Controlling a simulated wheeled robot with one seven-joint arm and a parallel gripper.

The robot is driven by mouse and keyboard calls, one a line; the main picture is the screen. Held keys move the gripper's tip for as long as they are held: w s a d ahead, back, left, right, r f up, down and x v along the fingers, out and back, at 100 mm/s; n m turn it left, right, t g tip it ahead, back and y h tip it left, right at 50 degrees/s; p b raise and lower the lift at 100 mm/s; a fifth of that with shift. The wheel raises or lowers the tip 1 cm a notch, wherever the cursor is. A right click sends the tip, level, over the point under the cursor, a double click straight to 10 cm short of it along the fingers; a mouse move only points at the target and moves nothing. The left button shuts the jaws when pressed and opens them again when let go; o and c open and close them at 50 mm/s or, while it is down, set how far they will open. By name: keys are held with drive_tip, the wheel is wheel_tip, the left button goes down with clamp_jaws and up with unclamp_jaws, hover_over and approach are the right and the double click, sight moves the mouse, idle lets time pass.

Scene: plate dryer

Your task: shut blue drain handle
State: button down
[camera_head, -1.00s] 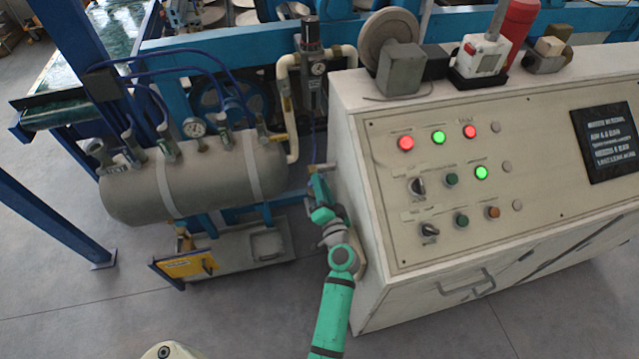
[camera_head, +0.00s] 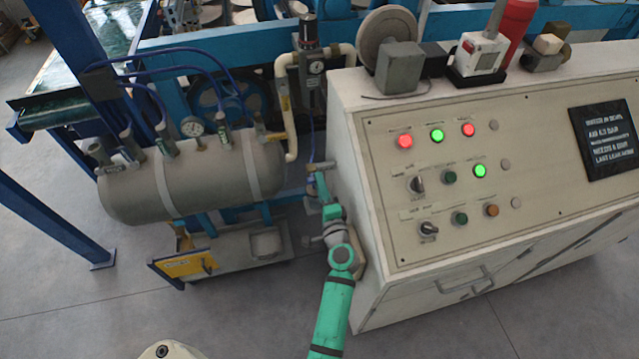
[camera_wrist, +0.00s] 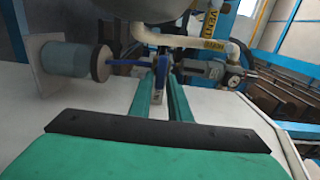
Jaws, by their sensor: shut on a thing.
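The blue drain handle (camera_wrist: 161,70) shows in the wrist view between the two green fingers of my gripper (camera_wrist: 159,88). The fingers are shut on it, and its gripped part is mostly hidden by them. A blue strip runs left from the fingertips toward a round grey part; I cannot tell whether it belongs to the handle. In the head view my gripper (camera_head: 322,180) is low in the gap between the grey tank and the cream control cabinet. The handle cannot be made out there.
The grey tank (camera_head: 165,190) is left of my arm, with a yellow-fronted tray (camera_head: 185,266) below it. The control cabinet (camera_head: 350,175) stands close on the right. Pale pipework (camera_head: 288,120) rises behind. The floor at front left is clear.

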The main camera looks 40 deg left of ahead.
drive_tip(key=shift+d, duration=0.1)
idle(0.4)
drive_tip(key=c, duration=1.8)
unclamp_jaws()
drive_tip(key=v, duration=1)
drive_tip(key=shift+s+d, duration=0.25)
drive_tip(key=shift+s, duration=0.05)
